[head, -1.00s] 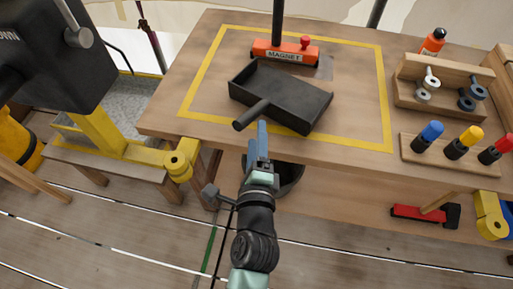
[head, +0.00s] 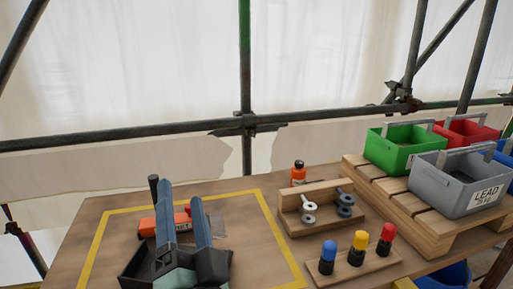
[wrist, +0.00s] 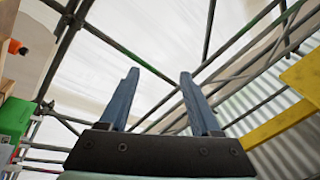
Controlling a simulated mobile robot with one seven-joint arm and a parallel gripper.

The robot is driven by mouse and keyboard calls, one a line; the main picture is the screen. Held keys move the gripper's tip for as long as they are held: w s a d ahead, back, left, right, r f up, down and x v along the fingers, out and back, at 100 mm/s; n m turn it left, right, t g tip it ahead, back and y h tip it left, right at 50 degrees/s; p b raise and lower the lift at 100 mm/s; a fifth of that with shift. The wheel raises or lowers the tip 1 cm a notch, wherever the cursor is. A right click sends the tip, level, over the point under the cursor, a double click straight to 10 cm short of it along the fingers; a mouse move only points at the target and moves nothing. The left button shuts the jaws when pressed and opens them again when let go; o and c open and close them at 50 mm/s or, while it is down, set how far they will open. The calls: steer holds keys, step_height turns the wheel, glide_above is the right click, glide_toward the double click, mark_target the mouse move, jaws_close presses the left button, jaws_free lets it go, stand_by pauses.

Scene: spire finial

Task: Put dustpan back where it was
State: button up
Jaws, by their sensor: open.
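My gripper (head: 180,184) stands in the lower left of the head view with its two blue fingers pointing up and apart, nothing between them. The wrist view also shows the gripper (wrist: 159,74) open and empty. The black dustpan (head: 132,263) appears to lie on the table inside the yellow outline, at the bottom left of the head view. The wrist view does not show the dustpan.
An orange magnet tool (head: 150,226) stands behind my gripper. To the right are a wooden rack (head: 322,208), a block with coloured-capped tools (head: 350,264) and an orange bottle (head: 298,173). Green (head: 400,148) and grey (head: 460,184) bins stand on a pallet. Scaffold poles (head: 245,90) rise behind.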

steer(key=s+d+r+n+t+h, duration=0.2)
steer(key=s+d+r, duration=0.1)
steer(key=r, duration=0.5)
steer(key=s+d+r+n+t+h, duration=0.2)
steer(key=s+d+r, duration=0.1)
steer(key=r, duration=0.6)
steer(key=s+d+r+n+t+h, duration=0.2)
steer(key=s+d+r+t, duration=0.1)
steer(key=r, duration=0.5)
steer(key=shift+s+d+r+n+h, duration=0.3)
steer(key=shift+d, duration=0.45)
step_height(320, 180, up, 15)
steer(key=p, duration=1.5)
steer(key=shift+r, duration=0.15)
steer(key=shift+a, duration=0.1)
